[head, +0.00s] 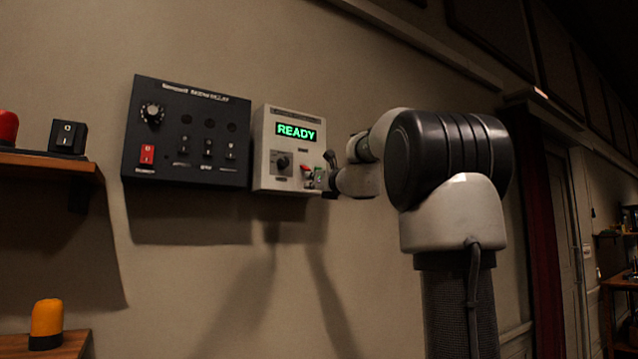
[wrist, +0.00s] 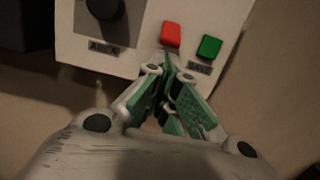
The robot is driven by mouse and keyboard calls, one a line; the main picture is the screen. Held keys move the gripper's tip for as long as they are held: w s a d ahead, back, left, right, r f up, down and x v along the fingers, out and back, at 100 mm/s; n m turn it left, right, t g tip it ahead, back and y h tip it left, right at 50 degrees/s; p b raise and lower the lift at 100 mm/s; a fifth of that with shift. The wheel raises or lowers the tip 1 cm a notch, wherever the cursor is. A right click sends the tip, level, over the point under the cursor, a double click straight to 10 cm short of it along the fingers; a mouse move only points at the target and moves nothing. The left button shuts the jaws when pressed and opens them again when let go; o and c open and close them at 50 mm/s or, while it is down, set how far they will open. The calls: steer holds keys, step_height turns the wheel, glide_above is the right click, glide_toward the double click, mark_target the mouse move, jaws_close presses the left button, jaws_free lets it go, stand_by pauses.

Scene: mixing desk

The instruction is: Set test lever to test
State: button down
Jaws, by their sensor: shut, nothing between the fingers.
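A pale control box (head: 258,150) on the wall has a lit green READY display (head: 297,132). It carries a dark round knob (head: 284,162), which also shows in the wrist view (wrist: 103,8). A red control (wrist: 171,34) and a green control (wrist: 209,46) sit to the right of the knob. I cannot pick out the test lever for sure; my fingers cover part of the box below the red control. My gripper (wrist: 168,68) is shut and empty, its tips just below the red control, at the box's lower edge. Whether they touch it is unclear.
A black panel (head: 187,129) with a dial, a red rocker and several small switches hangs left of the box. A wooden shelf (head: 50,160) at the left holds a black switch block (head: 68,137) and a red object (head: 8,127). The wall below the panels is clear.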

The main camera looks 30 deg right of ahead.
steer(key=shift+w+r, duration=0.1)
steer(key=shift+w, duration=0.5)
